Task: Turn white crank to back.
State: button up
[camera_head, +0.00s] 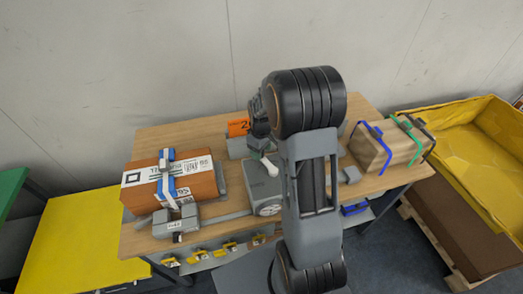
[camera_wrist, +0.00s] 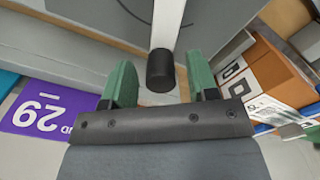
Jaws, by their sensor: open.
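The white crank (camera_head: 269,166) shows in the head view as a short white bar above a grey box-shaped device (camera_head: 260,185) in the middle of the table. In the wrist view the crank's white arm (camera_wrist: 169,22) comes in from the top, with a black knob (camera_wrist: 160,76) at its near end. My gripper (camera_wrist: 162,82) is open, with one green finger on each side of the knob. Gaps show between the knob and both fingers, and I cannot tell any contact. In the head view my arm hides most of the gripper and part of the device.
A brown box (camera_head: 203,187) with white labels and a blue strap lies on the wooden table (camera_head: 165,136) at left. A wooden box (camera_head: 372,152) with blue and green straps lies at right. A yellow bin (camera_head: 455,115) stands beyond it. A purple sign (camera_wrist: 42,112) shows in the wrist view.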

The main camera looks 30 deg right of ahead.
jog(key=shift+f, duration=0.35)
grip_shut()
dwell(0.4)
